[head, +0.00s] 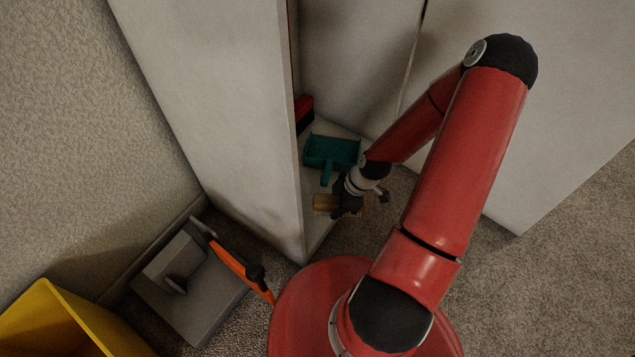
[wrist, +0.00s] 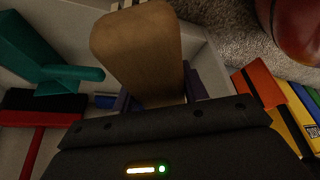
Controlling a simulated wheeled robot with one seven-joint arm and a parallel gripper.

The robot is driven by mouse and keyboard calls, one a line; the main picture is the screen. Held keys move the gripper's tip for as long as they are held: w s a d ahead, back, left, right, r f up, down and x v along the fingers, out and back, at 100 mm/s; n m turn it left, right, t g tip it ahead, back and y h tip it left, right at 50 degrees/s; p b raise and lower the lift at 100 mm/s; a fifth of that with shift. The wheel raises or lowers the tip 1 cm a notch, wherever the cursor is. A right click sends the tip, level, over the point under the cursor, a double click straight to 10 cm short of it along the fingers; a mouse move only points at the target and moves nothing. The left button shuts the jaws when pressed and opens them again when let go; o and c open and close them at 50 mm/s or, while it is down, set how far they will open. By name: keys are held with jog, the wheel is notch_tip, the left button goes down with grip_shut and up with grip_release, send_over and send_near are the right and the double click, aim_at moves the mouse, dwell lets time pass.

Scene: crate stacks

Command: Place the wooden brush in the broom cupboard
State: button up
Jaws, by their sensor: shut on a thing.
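The wooden brush (head: 325,203) is a tan block with pale bristles. My gripper (head: 347,205) is shut on it and holds it at the front opening of the broom cupboard (head: 318,232), near the cupboard floor. In the wrist view the brush (wrist: 140,48) fills the upper middle, between the fingers of my gripper (wrist: 152,100). In the head view my gripper hides part of the brush. I cannot tell whether the brush touches the cupboard floor.
Inside the cupboard are a teal dustpan (head: 331,151) and a red and black broom (head: 303,115). The open door (head: 560,110) stands at the right. Outside at the left are a grey box-like object (head: 190,283), an orange-handled tool (head: 232,262) and a yellow crate (head: 60,318).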

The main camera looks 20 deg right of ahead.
jog(key=shift+s+d+f+n+g+b, duration=0.2)
jog(key=shift+s+d+f+n, duration=0.15)
jog(key=shift+f+n, duration=0.2)
jog(key=shift+s+d+f+n+g+b, duration=0.1)
jog(key=shift+s+d+f+n+g, duration=0.1)
jog(key=shift+s+d+f+n, duration=0.35)
jog(key=shift+w+a+f, duration=0.25)
jog(key=shift+f, duration=0.1)
jog(key=b, duration=0.2)
send_over(306, 209)
jog(key=s+d, duration=0.2)
jog(key=s, duration=0.1)
jog(key=f, duration=0.5)
jog(key=shift+w+f, duration=0.1)
jog(key=shift+w, duration=0.15)
jog(key=shift+w+a+f+b, duration=0.3)
jog(key=shift+w+a+f, duration=0.25)
jog(key=shift+w+f, duration=0.15)
jog(key=shift+w+a+f+b, duration=0.25)
jog(key=shift+w+a+f, duration=0.3)
jog(key=shift+w, duration=0.15)
jog(key=shift+f, duration=0.15)
jog(key=o, duration=1)
jog(key=shift+o, duration=0.2)
